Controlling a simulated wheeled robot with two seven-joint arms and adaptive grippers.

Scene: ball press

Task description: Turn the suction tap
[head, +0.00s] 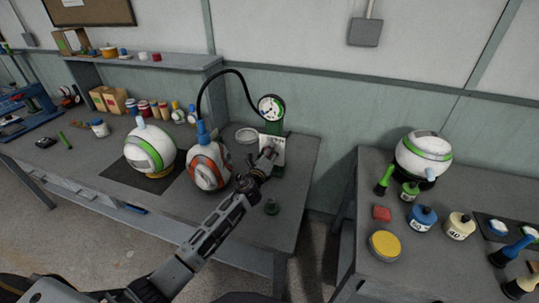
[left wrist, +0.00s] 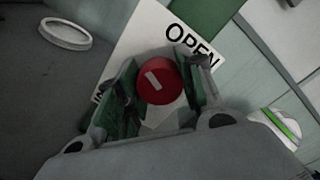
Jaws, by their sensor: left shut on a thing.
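The suction tap is a red round knob (left wrist: 159,80) with a short white bar, seen in the left wrist view. It sits in front of a white plate (left wrist: 140,45) lettered "OPEN"; other lettering at the plate's left is mostly hidden by a finger. My left gripper (left wrist: 160,92) has its green-padded fingers on either side of the knob, shut on it. In the head view, my left gripper (head: 267,158) reaches the plate below the round gauge (head: 270,107) on a green stand and hides the knob. My right gripper is not in view.
A black hose arches from the gauge to the blue cap (head: 204,132) of an orange-white ball (head: 208,167). A green-white ball (head: 150,148) stands left of it. A second table stands right.

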